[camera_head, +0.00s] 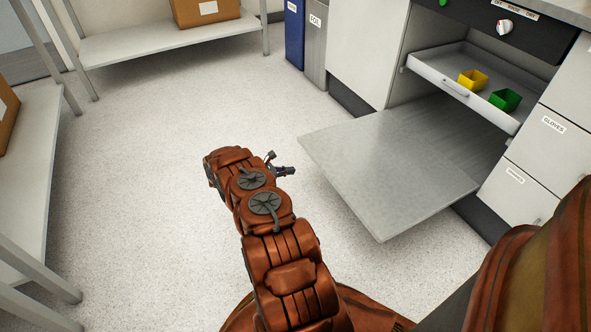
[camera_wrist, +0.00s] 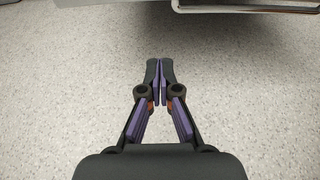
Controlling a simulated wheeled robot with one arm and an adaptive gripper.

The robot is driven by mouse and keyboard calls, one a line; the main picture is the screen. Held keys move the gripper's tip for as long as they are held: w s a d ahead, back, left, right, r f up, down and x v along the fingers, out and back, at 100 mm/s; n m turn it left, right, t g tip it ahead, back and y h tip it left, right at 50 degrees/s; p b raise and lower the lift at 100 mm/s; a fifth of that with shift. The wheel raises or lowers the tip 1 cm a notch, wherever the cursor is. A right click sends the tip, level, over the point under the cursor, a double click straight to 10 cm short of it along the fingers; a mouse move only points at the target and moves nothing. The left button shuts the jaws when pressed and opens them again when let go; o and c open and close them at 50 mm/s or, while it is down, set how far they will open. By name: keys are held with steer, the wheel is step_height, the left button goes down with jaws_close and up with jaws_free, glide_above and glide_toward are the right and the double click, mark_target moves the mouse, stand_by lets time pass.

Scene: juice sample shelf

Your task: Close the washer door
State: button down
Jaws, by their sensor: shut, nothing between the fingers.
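The washer door (camera_head: 385,165) is a flat grey panel folded down and open, roughly level above the floor. Behind it is the washer, with a pulled-out white rack (camera_head: 452,82) holding a yellow bin (camera_head: 473,80) and a green bin (camera_head: 505,100). My gripper (camera_head: 283,170) is left of the door's left corner, apart from it. In the wrist view my gripper (camera_wrist: 160,65) is shut and empty, with speckled floor beneath. Pale edges along the top of the wrist view may be the door; I cannot tell for certain.
A control panel with a white knob (camera_head: 504,27) is above the rack. Drawers labelled gloves (camera_head: 552,124) stand at the right. Blue (camera_head: 294,32) and grey bins (camera_head: 315,42) stand behind. Shelves with boxes (camera_head: 205,10) line the back and left. The floor (camera_head: 140,170) left of my arm is clear.

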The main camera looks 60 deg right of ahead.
steer(key=b+x, duration=0.3)
steer(key=x, duration=0.6)
steer(key=shift+s+r+b, duration=0.1)
steer(key=shift+r+b, duration=0.4)
steer(key=shift+r, duration=1.45)
steer(key=shift+r, duration=0.15)
